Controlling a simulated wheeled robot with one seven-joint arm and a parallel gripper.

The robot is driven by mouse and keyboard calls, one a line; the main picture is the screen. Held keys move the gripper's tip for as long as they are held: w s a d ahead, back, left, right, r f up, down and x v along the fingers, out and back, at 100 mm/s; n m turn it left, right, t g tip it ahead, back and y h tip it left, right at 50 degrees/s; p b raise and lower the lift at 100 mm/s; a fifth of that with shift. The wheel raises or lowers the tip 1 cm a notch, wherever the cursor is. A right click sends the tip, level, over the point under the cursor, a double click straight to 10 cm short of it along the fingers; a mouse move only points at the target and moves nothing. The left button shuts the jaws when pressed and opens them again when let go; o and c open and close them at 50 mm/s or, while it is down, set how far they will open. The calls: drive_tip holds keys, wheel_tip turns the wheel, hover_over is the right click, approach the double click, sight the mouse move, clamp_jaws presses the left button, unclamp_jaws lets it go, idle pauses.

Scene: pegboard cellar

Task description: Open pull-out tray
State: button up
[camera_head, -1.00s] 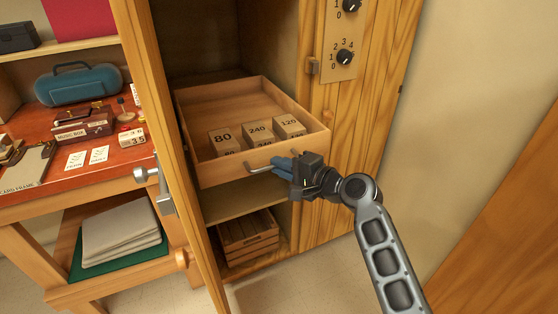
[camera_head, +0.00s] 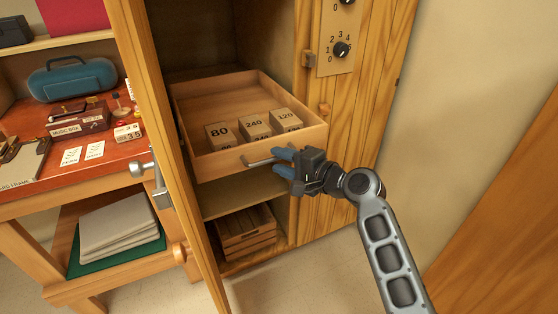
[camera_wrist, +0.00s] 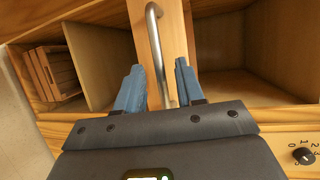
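The pull-out tray (camera_head: 214,169) is a light wooden drawer standing well out of the tall wooden cabinet, with its inside showing. Three wooden blocks marked 80 (camera_head: 219,134), 240 (camera_head: 255,124) and 120 (camera_head: 287,118) sit in it. A metal bar handle (camera_head: 262,161) is on its front; the handle (camera_wrist: 158,50) also shows in the wrist view. My gripper (camera_head: 282,163) is at the right end of the handle. Its blue fingers are spread, with the handle running between them in the wrist view (camera_wrist: 161,88) and gaps visible beside it.
The open cabinet door (camera_head: 170,150) stands left of the tray. A wooden crate (camera_head: 246,235) sits on the cabinet's bottom shelf. A knob panel (camera_head: 338,50) is on the right. A red-topped bench (camera_head: 105,160) is at left. Floor in front is clear.

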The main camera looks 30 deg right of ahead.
drive_tip(key=v, duration=0.6)
drive_tip(key=shift+s+b, duration=0.3)
drive_tip(key=shift+b, duration=0.05)
drive_tip(key=s+a+f+n+h, duration=0.1)
drive_tip(key=s+f+h, duration=0.1)
drive_tip(key=s+f, duration=0.35)
drive_tip(key=s+a+f+n+g+h, duration=0.1)
drive_tip(key=s+f+n+h, duration=0.1)
drive_tip(key=s, duration=0.7)
drive_tip(key=s+a+f+n+h, duration=0.15)
drive_tip(key=s+f, duration=0.25)
drive_tip(key=s, duration=0.4)
drive_tip(key=s+r+n, duration=0.3)
drive_tip(key=s+r, duration=0.1)
drive_tip(key=s, duration=0.3)
drive_tip(key=s+a+r+n, duration=0.1)
drive_tip(key=s+r+n, duration=0.2)
drive_tip(key=s, duration=0.4)
drive_tip(key=s+a+r+n+t, duration=0.1)
drive_tip(key=s+r+n, duration=0.2)
drive_tip(key=s, duration=0.4)
drive_tip(key=shift+r+n+h, duration=0.35)
drive_tip(key=shift+r, duration=0.55)
drive_tip(key=shift+a, duration=0.1)
